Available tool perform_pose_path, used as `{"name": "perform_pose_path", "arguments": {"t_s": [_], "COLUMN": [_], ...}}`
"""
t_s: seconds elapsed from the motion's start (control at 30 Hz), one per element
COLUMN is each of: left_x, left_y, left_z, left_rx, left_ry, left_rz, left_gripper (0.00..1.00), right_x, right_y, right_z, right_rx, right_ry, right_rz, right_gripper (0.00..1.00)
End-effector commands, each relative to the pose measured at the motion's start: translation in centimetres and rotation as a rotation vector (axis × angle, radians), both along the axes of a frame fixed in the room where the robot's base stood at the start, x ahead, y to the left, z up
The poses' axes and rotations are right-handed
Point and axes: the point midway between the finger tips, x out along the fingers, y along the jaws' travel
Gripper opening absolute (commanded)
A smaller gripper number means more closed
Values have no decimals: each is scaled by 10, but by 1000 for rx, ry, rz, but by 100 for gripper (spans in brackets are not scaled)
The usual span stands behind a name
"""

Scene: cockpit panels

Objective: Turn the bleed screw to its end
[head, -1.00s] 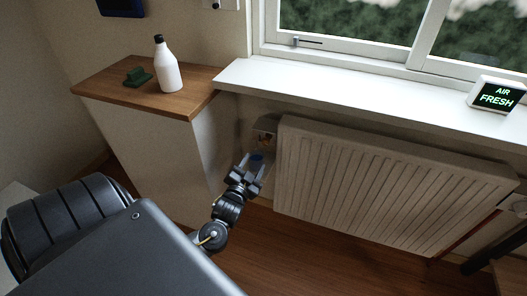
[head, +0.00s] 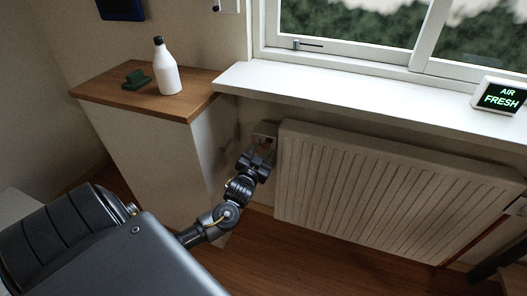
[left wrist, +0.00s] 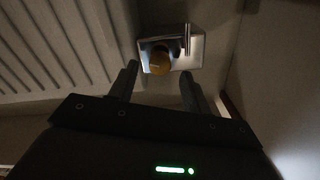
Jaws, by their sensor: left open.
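The bleed screw (left wrist: 160,63) is a round brass-coloured piece with a slot-like mark, set on a bright metal plate (left wrist: 192,50) in the left wrist view. In the head view the plate (head: 264,133) shows at the left end of the radiator (head: 390,195), and the screw is mostly hidden behind my gripper. My left gripper (head: 263,153) is just in front of the plate. In the left wrist view its two fingers (left wrist: 159,84) are apart, below and to either side of the screw, with nothing seen between them. My right gripper is not in view.
The wooden floor (head: 300,260) below is clear.

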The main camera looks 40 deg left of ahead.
Motion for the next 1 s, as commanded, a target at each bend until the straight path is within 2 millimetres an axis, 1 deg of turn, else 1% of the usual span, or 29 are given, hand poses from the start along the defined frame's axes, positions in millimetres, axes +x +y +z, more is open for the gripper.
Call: {"name": "perform_pose_path", "arguments": {"t_s": [0.03, 0.1, 0.2, 0.3, 0.5, 0.57, 0.83, 0.87, 1.0], "left_x": [6, 13, 18, 20, 19, 19, 19, 19, 19], "left_y": [2, 4, 5, 6, 6, 6, 6, 6, 6], "left_z": [-1, -1, -1, 0, 0, 0, 0, 0, 1], "left_rx": [1, 2, 1, 0, 0, 0, 1, 1, 14], "left_ry": [-1, 1, 1, 1, 1, 1, 2, 2, 7], "left_rz": [0, -1, -1, -1, -1, -1, -1, -1, 0], "left_gripper": [48, 48, 48, 48, 48, 42, 6, 4, 4], "right_x": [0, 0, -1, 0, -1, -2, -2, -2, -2], "right_y": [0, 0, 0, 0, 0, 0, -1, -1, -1], "right_z": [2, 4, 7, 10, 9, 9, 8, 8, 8], "right_rx": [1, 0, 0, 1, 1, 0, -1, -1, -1], "right_ry": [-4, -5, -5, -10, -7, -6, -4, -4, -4], "right_rz": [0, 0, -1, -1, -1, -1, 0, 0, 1], "right_gripper": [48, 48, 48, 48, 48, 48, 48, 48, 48]}}
